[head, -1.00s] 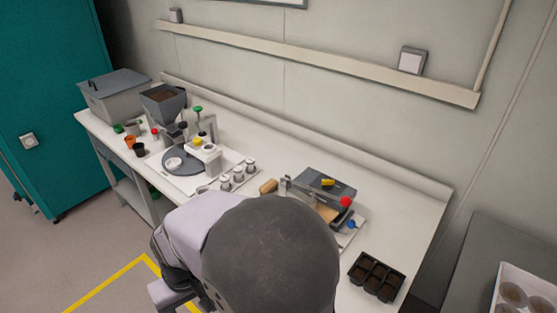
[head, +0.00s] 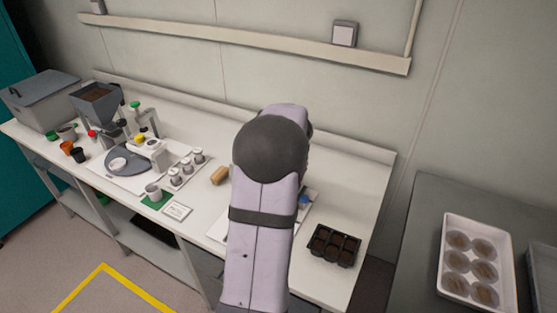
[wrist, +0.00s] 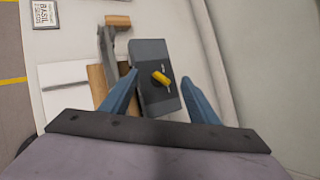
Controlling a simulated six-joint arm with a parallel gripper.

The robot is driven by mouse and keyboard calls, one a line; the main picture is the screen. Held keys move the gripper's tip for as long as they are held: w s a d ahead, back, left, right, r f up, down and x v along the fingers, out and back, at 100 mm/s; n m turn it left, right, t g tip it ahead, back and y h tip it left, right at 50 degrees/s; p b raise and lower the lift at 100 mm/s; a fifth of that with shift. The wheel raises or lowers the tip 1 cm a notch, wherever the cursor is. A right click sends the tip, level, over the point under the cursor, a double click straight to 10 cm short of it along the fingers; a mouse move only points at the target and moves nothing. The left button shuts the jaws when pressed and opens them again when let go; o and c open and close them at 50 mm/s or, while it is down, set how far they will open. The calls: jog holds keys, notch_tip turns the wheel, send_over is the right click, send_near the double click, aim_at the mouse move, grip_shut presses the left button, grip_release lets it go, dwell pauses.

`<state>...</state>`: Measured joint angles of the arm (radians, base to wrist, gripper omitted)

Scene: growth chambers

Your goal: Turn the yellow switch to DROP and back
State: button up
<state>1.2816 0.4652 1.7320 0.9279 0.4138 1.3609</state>
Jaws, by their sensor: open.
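The yellow switch (wrist: 161,79) shows in the wrist view on top of a dark grey box (wrist: 150,55). Its handle lies at a slant across a dark round base. My gripper (wrist: 160,88) is open above the box, with one blue finger on each side of the switch and apart from it. Small markings near the switch are too small to read. In the head view my arm hides the switch and most of its device.
A black cell tray (head: 335,245) lies at the bench's right end. A grow mechanism with a hopper (head: 96,98) and several grey-white cylinders (head: 186,167) stand at left. A white tray of round dishes (head: 477,264) sits on the right table.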

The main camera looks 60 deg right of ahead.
jog(key=f+m, duration=0.1)
jog(key=m, duration=0.1)
jog(key=s+d+f+m+b, duration=0.1)
jog(key=m, duration=0.1)
jog(key=s+d+f+m+b, duration=0.1)
jog(key=m, duration=0.1)
jog(key=shift+f, duration=0.25)
jog(key=shift+p+x, duration=0.6)
jog(key=shift+x, duration=3.1)
jog(key=shift+w+r, duration=0.15)
jog(key=shift+c, duration=0.6)
jog(key=c, duration=0.9)
